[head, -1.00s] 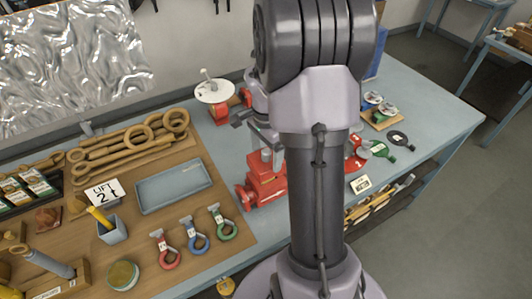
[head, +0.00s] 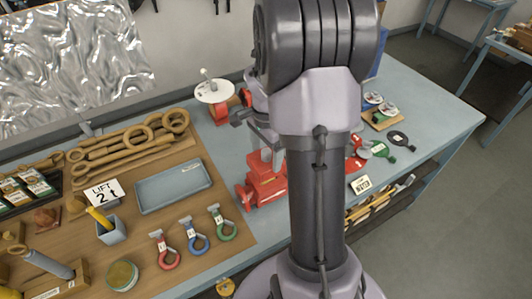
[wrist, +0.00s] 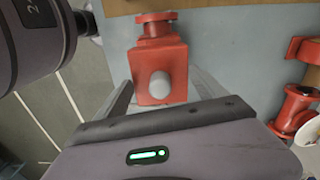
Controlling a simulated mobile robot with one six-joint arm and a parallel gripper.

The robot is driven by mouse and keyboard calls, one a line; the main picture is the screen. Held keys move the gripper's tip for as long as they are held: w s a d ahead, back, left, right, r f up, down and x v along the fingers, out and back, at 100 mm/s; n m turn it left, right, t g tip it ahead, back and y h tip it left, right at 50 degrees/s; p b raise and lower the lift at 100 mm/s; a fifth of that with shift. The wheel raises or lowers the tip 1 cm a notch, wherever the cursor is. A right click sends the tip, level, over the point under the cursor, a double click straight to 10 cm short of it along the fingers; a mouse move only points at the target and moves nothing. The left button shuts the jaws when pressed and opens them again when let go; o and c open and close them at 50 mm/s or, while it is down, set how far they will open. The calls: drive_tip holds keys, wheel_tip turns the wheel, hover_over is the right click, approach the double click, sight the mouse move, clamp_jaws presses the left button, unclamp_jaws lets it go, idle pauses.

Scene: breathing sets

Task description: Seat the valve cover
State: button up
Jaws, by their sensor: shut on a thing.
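A red valve body (head: 266,190) with a side flange stands on the blue-grey bench in the head view, partly behind my arm. My gripper (head: 264,152) is directly above it, pointing down. In the wrist view my gripper (wrist: 162,88) has a finger on each side of a red block with a pale grey rounded knob (wrist: 160,84). This appears to be the valve cover, held between the fingers. The red flange (wrist: 155,22) shows just beyond it. Whether the cover touches the body is hidden.
A white disc on a red stand (head: 213,91) is behind the valve. Left are a blue-grey tray (head: 174,187), shackles with red, blue and green rings (head: 195,238), and wooden wrenches (head: 135,148). Green and dark tagged paddles (head: 383,152) lie at right. More red fittings (wrist: 295,105) show in the wrist view.

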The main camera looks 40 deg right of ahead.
sight(266, 163)
drive_tip(key=shift+f+b, duration=2)
drive_tip(key=shift+f, duration=0.3)
drive_tip(key=o, duration=1.9)
drive_tip(key=shift+o, duration=0.2)
wheel_tip(266, 163, up, 18)
drive_tip(key=p, duration=0.3)
drive_tip(key=shift+f+p, duration=0.25)
drive_tip(key=shift+p, duration=0.1)
drive_tip(key=s+a+f+n+t+b, duration=0.2)
drive_tip(key=s+a+f+n+b, duration=0.2)
drive_tip(key=a, duration=0.5)
drive_tip(key=s+a+f+n+t+y+b, duration=0.1)
drive_tip(key=s+a+f+n+b, duration=0.3)
drive_tip(key=a+b, duration=0.5)
drive_tip(key=s+a+f+n+t+y+b, duration=0.1)
drive_tip(key=s+a+f+n+b, duration=0.3)
drive_tip(key=a, duration=0.5)
wheel_tip(266, 163, down, 4)
drive_tip(key=n+t+b, duration=0.1)
drive_tip(key=n+b, duration=0.1)
drive_tip(key=b, duration=0.1)
drive_tip(key=shift+s+r+n+t, duration=0.2)
drive_tip(key=shift+r+n+t, duration=0.05)
drive_tip(key=shift+n+t, duration=0.15)
